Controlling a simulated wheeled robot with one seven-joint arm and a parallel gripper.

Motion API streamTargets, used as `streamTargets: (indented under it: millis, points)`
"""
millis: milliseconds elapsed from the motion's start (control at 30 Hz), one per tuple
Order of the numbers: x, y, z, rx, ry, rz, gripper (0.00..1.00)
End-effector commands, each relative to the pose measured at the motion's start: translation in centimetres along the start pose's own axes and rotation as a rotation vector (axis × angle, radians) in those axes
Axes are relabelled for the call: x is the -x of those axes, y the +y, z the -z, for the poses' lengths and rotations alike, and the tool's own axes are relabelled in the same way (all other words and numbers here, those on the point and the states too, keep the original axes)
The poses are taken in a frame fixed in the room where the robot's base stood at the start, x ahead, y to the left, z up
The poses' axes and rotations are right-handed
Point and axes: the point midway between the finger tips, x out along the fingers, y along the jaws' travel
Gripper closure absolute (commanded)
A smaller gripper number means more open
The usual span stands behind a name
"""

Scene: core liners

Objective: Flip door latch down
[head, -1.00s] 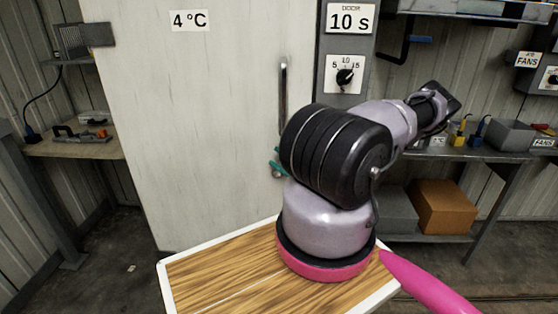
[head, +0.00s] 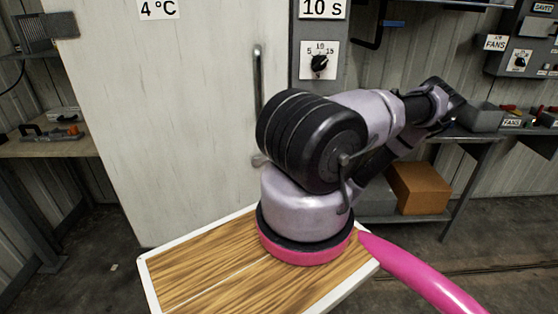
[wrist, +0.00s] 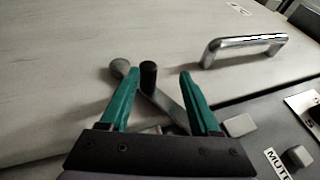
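The door latch shows in the wrist view as a grey metal lever (wrist: 169,107) with a rounded end and a black upright peg (wrist: 148,76). It is slanted in that picture. My gripper (wrist: 160,78) has two teal fingers, spread apart. The peg and part of the lever appear between them, nearer the left finger. I see no finger closed on the latch, and contact cannot be told. In the head view, a grey rounded bit of the latch (head: 261,160) shows at the edge of my arm, which hides the rest and my gripper.
The white door (head: 170,120) carries a vertical metal handle (head: 258,85), also in the wrist view (wrist: 243,48). A grey control panel (head: 318,95) with a dial stands right of it. A workbench (head: 50,145) is at left; a cardboard box (head: 420,188) sits on a shelf at right.

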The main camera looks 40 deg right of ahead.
Motion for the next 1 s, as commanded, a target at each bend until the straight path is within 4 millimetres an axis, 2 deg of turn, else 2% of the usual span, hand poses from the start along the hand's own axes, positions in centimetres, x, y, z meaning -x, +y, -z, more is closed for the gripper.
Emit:
streamTargets:
  millis: [333,1000]
  points:
    - [0.4,0.2,0.0,0.000,0.001,0.000,0.38]
    - [4.5,2.5,-0.2,0.001,0.001,0.000,0.38]
